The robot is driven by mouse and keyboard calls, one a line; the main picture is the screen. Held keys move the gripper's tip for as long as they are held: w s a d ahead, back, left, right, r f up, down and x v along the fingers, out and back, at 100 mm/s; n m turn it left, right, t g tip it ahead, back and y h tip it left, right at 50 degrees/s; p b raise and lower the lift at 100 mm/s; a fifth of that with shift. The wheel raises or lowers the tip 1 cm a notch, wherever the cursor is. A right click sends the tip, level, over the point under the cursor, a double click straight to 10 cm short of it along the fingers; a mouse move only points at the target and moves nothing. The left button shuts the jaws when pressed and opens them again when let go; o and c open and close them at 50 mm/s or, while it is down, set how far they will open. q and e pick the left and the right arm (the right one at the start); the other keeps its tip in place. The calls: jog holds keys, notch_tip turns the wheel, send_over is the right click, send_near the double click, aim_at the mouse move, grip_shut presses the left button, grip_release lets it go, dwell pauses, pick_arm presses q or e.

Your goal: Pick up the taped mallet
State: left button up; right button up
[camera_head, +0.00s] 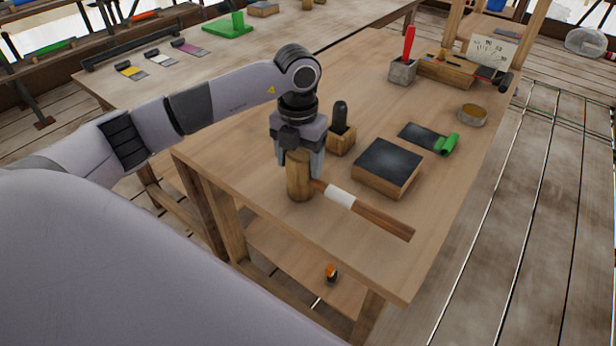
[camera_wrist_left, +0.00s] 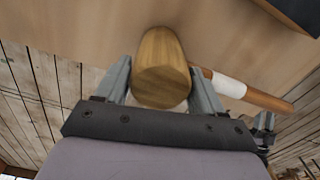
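The taped mallet has a round wooden head (camera_head: 299,184) and a brown handle with a white tape band (camera_head: 340,197). Its head stands on end near the front of the workbench (camera_head: 255,190), and the handle points right. My left gripper (camera_head: 300,168) points down with a finger on each side of the head. The wrist view shows the head (camera_wrist_left: 160,75) between the left gripper's fingers (camera_wrist_left: 161,68), very close to both; I cannot tell whether they touch it. The taped handle (camera_wrist_left: 228,86) extends beyond the right finger.
A dark-topped wooden block (camera_head: 387,165) sits just behind the handle. A small wooden holder with a dark upright piece (camera_head: 341,135) stands close behind the gripper. A green roll (camera_head: 446,145), a tin (camera_head: 472,115) and a red-handled tool (camera_head: 408,45) are farther back.

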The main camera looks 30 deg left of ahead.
pick_arm(q)
jog(key=c, duration=0.7)
jog(key=shift+o, duration=0.2)
jog(key=shift+r, duration=0.1)
